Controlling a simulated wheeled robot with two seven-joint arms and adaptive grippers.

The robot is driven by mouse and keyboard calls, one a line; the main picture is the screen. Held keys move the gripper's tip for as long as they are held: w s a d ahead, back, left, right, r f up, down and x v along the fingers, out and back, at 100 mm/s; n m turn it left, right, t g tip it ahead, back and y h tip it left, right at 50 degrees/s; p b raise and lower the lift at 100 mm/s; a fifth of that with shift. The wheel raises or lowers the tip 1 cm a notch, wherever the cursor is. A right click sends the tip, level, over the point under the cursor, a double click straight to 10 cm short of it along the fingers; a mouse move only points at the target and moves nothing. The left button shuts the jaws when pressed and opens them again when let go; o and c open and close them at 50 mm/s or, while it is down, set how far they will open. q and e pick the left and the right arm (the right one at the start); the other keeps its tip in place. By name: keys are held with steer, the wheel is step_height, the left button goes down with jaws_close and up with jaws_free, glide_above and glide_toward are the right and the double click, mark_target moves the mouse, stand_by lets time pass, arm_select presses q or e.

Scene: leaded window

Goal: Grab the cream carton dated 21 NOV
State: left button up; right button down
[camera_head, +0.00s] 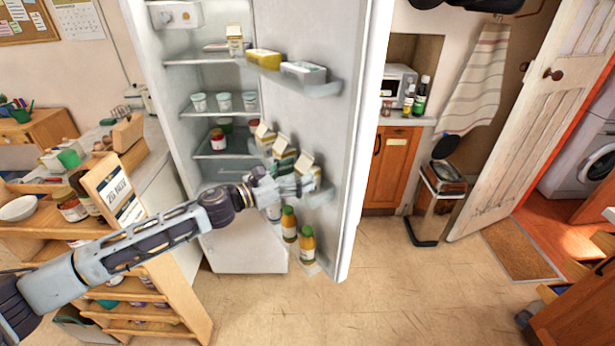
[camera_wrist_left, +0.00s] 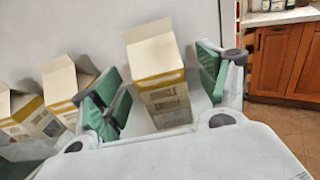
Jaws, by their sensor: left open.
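Cream cartons with gable tops stand in a row on the open fridge door's shelf: one at the left (camera_head: 264,135), one in the middle (camera_head: 281,146), one nearest my gripper (camera_head: 306,163). My left gripper (camera_head: 293,185) is open at the near end of the row. In the left wrist view, a white and yellow carton (camera_wrist_left: 158,60) stands between its green-padded fingers (camera_wrist_left: 160,88), with visible gaps at both sides. Two more cartons, one closer (camera_wrist_left: 68,82) and one farther left (camera_wrist_left: 20,115), stand left of the fingers. The printed dates are too small to read.
The open fridge door (camera_head: 348,150) stands right of the row. Bottles with green caps (camera_head: 306,243) stand on the lower door shelf.

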mark_target(299, 173)
arm_select(q)
steer(key=shift+p+x, duration=0.4)
steer(key=shift+x, duration=1.55)
steer(key=shift+a, duration=0.1)
steer(key=c, duration=1.3)
